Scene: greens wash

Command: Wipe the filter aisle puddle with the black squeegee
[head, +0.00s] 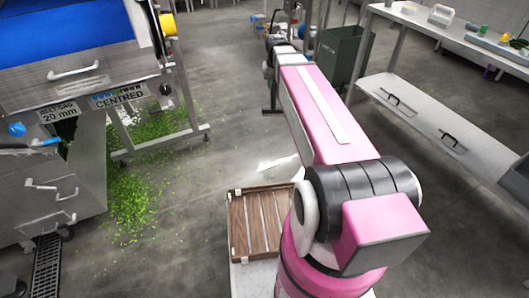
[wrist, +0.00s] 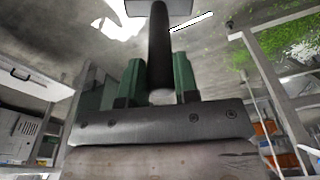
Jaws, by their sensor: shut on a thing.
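My gripper (wrist: 158,75) shows in the wrist view with green fingers shut on the black handle of the squeegee (wrist: 158,40). The squeegee's wide head is at the top edge of that view, partly cut off; I cannot tell whether it touches the floor. A bright, shiny puddle-like patch (wrist: 122,22) lies on the grey floor behind and left of the squeegee head. In the head view, a pale shiny patch (head: 278,163) shows on the floor left of my pink arm, partly hidden by it. My gripper and the squeegee are not clear in the head view.
Green leaf scraps (head: 140,200) cover the floor beside the blue-topped machine (head: 70,65) at left. A slatted wooden tray (head: 238,230) is close in front. A steel bench (head: 440,35) with a lower shelf (head: 425,110) stands right; a dark green bin (head: 340,55) is behind my arm.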

